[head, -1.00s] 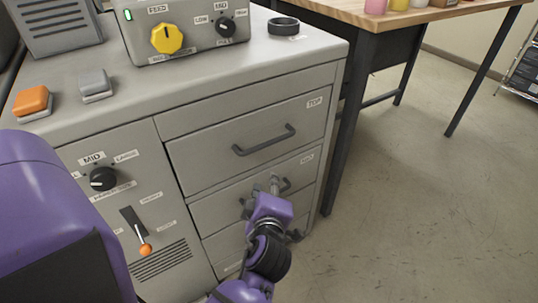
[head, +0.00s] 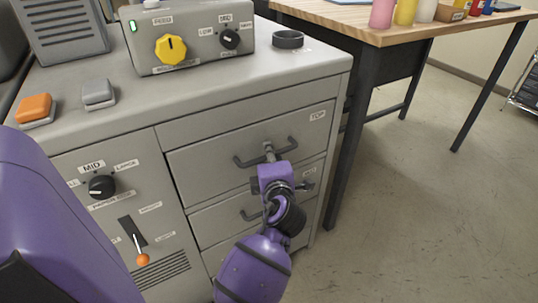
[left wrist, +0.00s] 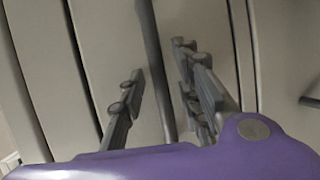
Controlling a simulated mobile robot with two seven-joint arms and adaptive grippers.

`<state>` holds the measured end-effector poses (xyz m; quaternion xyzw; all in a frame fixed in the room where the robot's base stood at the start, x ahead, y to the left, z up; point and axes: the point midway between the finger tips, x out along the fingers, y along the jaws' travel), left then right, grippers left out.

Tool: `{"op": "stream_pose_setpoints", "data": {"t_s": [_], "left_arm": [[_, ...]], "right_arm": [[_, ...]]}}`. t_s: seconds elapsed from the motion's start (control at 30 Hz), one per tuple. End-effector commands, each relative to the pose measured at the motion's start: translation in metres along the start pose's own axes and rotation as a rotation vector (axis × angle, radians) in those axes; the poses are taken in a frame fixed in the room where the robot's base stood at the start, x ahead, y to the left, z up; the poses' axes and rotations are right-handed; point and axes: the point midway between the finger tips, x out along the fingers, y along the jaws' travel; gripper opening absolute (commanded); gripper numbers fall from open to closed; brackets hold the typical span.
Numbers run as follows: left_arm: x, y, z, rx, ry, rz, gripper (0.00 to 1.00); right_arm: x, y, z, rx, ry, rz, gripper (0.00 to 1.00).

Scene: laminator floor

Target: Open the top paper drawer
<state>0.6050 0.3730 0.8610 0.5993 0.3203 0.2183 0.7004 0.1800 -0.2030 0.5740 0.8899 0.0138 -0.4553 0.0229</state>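The top paper drawer (head: 215,155) is a grey front labelled TOP, flush with the cabinet. Its dark bar handle (head: 242,161) runs across the middle. My left gripper (head: 269,150) is at this handle, near its centre, and partly covers it. In the left wrist view the handle (left wrist: 151,50) runs between the two spread fingers of my left gripper (left wrist: 160,80), with a gap visible on the left finger's side. Whether a finger touches the bar is unclear. My right gripper is not in view.
A lower drawer with its own handle (head: 250,214) is partly hidden by my arm. A control box (head: 190,40), a dark ring (head: 288,39) and two buttons sit on the cabinet top. A wooden table (head: 400,30) stands to the right. The floor (head: 420,220) right of the cabinet is clear.

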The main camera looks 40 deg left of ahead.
Motion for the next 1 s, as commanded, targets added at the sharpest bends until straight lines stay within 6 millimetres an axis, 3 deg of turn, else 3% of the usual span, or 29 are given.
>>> {"op": "stream_pose_setpoints", "data": {"t_s": [0.23,0.47,1.0], "left_arm": [[0.0008,-0.0006,-0.0002,0.000,0.000,-0.001,0.30],[0.0005,-0.0006,-0.0002,0.001,0.000,-0.001,0.00],[0.0024,-0.0009,-0.0010,-0.003,0.000,-0.002,0.00]], "right_arm": [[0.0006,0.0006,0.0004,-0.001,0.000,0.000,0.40],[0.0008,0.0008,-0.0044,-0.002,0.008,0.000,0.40],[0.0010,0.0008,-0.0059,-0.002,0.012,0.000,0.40]]}}
